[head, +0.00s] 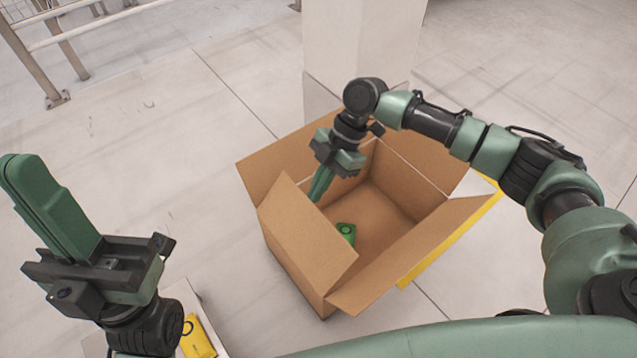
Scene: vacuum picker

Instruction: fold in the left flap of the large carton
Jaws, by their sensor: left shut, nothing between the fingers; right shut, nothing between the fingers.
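The large brown carton (290,262) stands open on the floor in the middle of the head view. Its left flap (308,232) stands up from the near left wall and covers part of the opening. The other flaps spread outward. My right gripper (318,191) is shut and empty, pointing down at the carton's opening. Its fingertips are at the inner side of the left flap's upper edge; I cannot tell whether they touch it. A green item (346,232) lies inside, partly hidden by the flap. My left gripper (38,190) is shut and empty, pointing up at the left, away from the carton.
A pale pillar (352,40) stands right behind the carton. A yellow edge (455,238) shows on the floor along the carton's right side. A yellow item (197,338) lies on a pale surface at the bottom left. A metal railing is at the upper left. The left floor is clear.

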